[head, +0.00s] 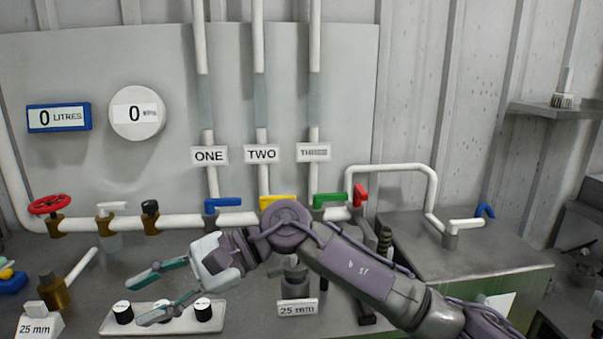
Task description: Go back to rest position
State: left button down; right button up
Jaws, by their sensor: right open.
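My right gripper (152,294) reaches in from the lower right in the head view. Its two teal fingers are spread apart with nothing between them. They point left, over a pale panel (180,323) with several black-and-white knobs, and hide part of it. Whether the fingers touch the panel I cannot tell. My right arm crosses the front of the bench and covers part of the pipe and the yellow handle. My left gripper does not show.
A white pipe (180,221) runs along the bench with a red wheel (50,204), a blue handle (223,202), a green handle (329,199) and a red handle (360,194). A metal box (455,248) stands right. A brass fitting (54,292) stands left.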

jog(key=w+d+r+m+t+y, duration=0.35)
jog(key=r+m+t+y, duration=0.5)
jog(key=m, duration=0.65)
jog(key=w+d+f+m+t+h, duration=0.1)
jog(key=w+d+f+m+t, duration=0.2)
jog(key=m+t, duration=0.4)
jog(key=w+d+f+m+t+h, duration=0.1)
jog(key=w+d+f+m+t, duration=0.3)
jog(key=m, duration=0.6)
jog(key=d+f+m+t+h, duration=0.3)
jog(key=d+f+m+h, duration=1.4)
jog(key=m, duration=0.3)
jog(key=s+d+f+m+g+h, duration=0.2)
jog(key=s+d+f+m+g, duration=0.5)
jog(key=s+f, duration=0.45)
jog(key=s+d+f+m+g, duration=0.25)
jog(key=s+f, duration=0.25)
jog(key=s, duration=0.4)
jog(key=s+d+f+m+g, duration=0.2)
jog(key=s+d+f+g, duration=0.25)
jog(key=s, duration=0.35)
notch_tip(320, 180, down, 25)
jog(key=s+d+f+g, duration=0.2)
jog(key=s+f, duration=1.5)
jog(key=s, duration=0.1)
jog(key=shift+d+h, duration=0.2)
jog(key=shift+h, duration=0.15)
